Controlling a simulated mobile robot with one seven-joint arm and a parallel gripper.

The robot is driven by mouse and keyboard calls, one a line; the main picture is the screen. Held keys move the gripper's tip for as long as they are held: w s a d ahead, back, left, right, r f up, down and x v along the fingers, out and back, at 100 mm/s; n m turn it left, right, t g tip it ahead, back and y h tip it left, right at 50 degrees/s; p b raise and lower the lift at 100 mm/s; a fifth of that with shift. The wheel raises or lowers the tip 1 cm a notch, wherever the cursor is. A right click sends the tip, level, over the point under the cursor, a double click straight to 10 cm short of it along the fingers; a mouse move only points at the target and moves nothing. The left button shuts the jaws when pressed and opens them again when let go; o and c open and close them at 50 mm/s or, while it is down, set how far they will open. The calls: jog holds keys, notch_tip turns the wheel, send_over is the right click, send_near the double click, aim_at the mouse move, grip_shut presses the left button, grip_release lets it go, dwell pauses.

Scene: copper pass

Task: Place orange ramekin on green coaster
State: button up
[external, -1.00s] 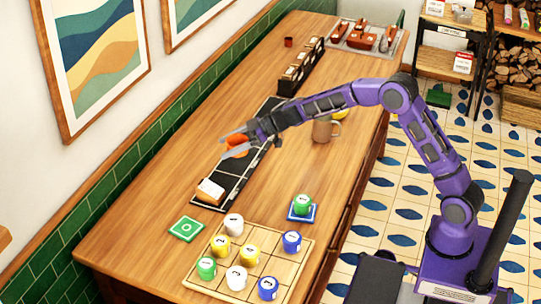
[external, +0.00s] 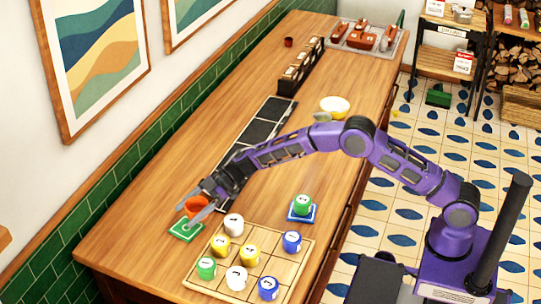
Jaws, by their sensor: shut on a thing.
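The orange ramekin (external: 196,206) is between the fingers of my gripper (external: 198,207), which is shut on it. The ramekin is over the green coaster (external: 182,232), near its upper right part. I cannot tell whether it touches the coaster or hangs a little above it. The coaster lies on the wooden counter, partly hidden by the gripper and ramekin.
A wooden board (external: 209,284) with several numbered white, yellow, green and blue cups lies just right of the coaster. A green cup (external: 303,204) stands on a blue coaster (external: 301,216). A dark tiled strip (external: 264,131) runs behind my arm. A yellow-white bowl (external: 336,105) stands farther back.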

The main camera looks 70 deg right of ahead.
jog(key=shift+f+b, duration=0.3)
jog(key=shift+f, duration=1.55)
jog(key=shift+f, duration=0.15)
jog(key=o, duration=1.1)
jog(key=p+v, duration=0.1)
jog(key=v, duration=1.1)
